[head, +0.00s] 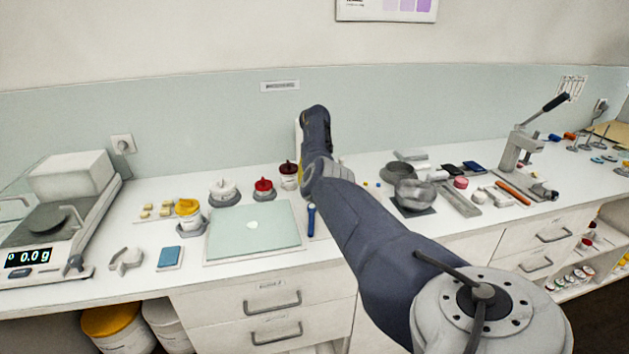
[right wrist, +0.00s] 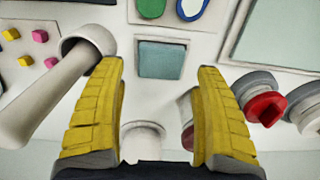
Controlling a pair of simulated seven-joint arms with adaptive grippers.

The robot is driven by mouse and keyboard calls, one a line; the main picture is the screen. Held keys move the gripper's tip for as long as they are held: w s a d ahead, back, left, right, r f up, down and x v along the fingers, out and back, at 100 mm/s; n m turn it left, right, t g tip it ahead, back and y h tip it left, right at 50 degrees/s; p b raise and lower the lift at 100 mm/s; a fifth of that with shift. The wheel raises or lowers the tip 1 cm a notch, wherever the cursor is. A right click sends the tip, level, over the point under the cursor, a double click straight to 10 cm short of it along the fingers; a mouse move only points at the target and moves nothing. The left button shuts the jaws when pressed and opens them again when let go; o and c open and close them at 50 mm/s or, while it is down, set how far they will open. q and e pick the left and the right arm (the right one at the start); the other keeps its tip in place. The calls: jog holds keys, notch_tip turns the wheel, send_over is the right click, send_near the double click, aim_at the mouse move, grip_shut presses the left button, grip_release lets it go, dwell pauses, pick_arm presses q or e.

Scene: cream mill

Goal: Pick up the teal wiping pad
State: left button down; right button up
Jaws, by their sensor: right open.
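The teal wiping pad (right wrist: 161,61) is a small teal square lying flat on the white counter in the right wrist view. In the head view it does not show; my right arm covers that part of the counter. My right gripper (right wrist: 160,68) has yellow ribbed fingers, spread wide and empty. The pad appears between the fingertips in the picture, and I see no contact. In the head view the gripper is mostly hidden behind my arm. My left gripper is not in view.
A red-lidded jar (right wrist: 267,107) stands right of the fingers. The large pale teal mat (head: 254,231), a blue pad (head: 170,258) and a scale (head: 46,222) are at the left. A press (head: 517,151) stands right.

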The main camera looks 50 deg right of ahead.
jog(key=shift+w+f, duration=0.1)
jog(key=shift+f, duration=2.1)
jog(key=c, duration=0.6)
